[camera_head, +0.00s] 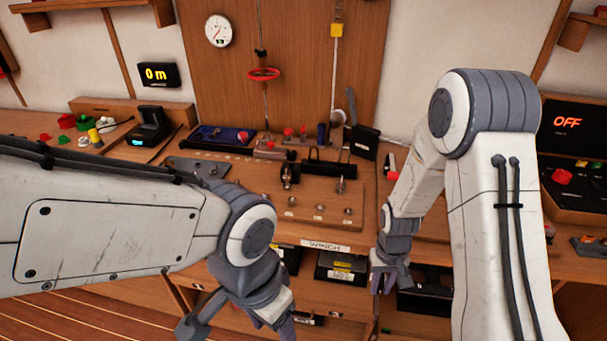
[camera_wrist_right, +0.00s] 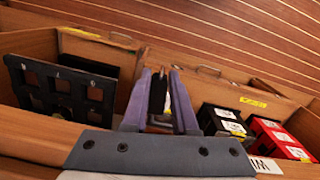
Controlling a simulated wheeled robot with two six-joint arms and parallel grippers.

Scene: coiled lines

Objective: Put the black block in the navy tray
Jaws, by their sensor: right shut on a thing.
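The navy tray (camera_head: 222,135) lies on the bench at the back, left of centre, with small items in it. My right gripper (camera_head: 389,280) hangs low in front of the bench's front edge, right of centre. In the right wrist view, the right gripper (camera_wrist_right: 160,105) is shut on a narrow black thing, which looks like the black block (camera_wrist_right: 158,92). The fingers hide its sides, so its full shape does not show. My left gripper (camera_head: 240,318) is low in front of the bench. Its fingertips are partly cut off and I cannot tell their gap.
Open compartments under the bench hold labelled black boxes (camera_head: 340,267). The right wrist view shows a black holed plate (camera_wrist_right: 65,90) at left and a red box (camera_wrist_right: 277,137) at right. A wooden board with fittings (camera_head: 315,208) fills the bench's middle.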

